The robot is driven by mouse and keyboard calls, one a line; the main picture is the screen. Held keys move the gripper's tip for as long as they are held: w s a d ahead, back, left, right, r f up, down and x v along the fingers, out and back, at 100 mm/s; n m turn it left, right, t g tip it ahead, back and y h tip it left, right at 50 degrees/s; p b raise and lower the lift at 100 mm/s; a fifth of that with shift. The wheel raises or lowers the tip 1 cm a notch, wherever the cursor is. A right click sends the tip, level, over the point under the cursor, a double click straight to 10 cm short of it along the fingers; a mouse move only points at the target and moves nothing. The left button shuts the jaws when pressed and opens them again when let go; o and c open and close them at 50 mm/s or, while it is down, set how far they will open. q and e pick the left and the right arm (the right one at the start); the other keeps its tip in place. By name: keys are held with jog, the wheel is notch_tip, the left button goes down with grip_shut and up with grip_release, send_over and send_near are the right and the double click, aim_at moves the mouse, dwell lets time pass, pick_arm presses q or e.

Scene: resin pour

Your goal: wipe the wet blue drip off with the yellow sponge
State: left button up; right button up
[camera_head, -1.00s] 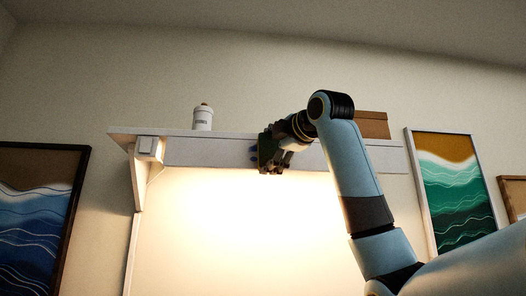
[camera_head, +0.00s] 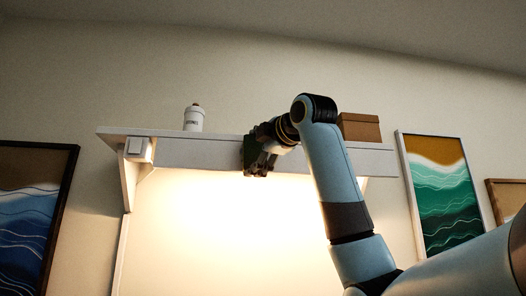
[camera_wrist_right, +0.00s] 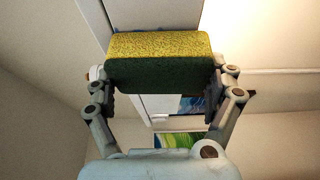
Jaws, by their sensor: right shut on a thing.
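My right gripper (camera_head: 259,158) is at the front board of the white shelf (camera_head: 205,152). It is shut on the sponge (camera_wrist_right: 158,46), which has a yellow face and a dark green side. The sponge spans between the two fingers in the right wrist view. In the head view only a dark green edge of the sponge (camera_head: 248,152) shows, at or very near the board; contact cannot be told for sure. My left gripper is not in view.
A white jar (camera_head: 193,120) stands on the shelf to the left, and a brown box (camera_head: 359,127) to the right. A small white box (camera_head: 139,149) is fixed under the left end. Framed wave pictures (camera_head: 441,190) hang on both sides. The lit wall below is clear.

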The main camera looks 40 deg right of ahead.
jog(key=shift+w+a, duration=0.15)
jog(key=shift+a, duration=0.15)
jog(key=shift+w+a, duration=0.4)
jog(key=shift+a, duration=0.25)
jog(key=shift+w+a, duration=0.4)
jog(key=shift+a, duration=0.2)
jog(key=shift+d+r, duration=0.1)
jog(key=shift+r, duration=1.2)
jog(key=s+d, duration=0.2)
jog(key=d, duration=0.1)
jog(key=s+d, duration=0.1)
jog(key=d, duration=0.1)
jog(key=shift+s+d, duration=0.1)
jog(key=shift+s, duration=0.1)
jog(key=shift+w+a, duration=0.4)
jog(key=shift+a, duration=0.2)
jog(key=shift+w+a, duration=0.35)
jog(key=shift+a, duration=0.25)
jog(key=shift+w+a, duration=0.3)
jog(key=shift+a, duration=0.2)
jog(key=shift+w+a, duration=0.65)
jog(key=shift+a, duration=0.3)
jog(key=shift+s+a, duration=0.5)
jog(key=shift+s, duration=0.35)
jog(key=shift+s+a, duration=0.45)
jog(key=shift+s, duration=0.35)
jog(key=shift+s+a, duration=0.5)
jog(key=shift+s, duration=0.35)
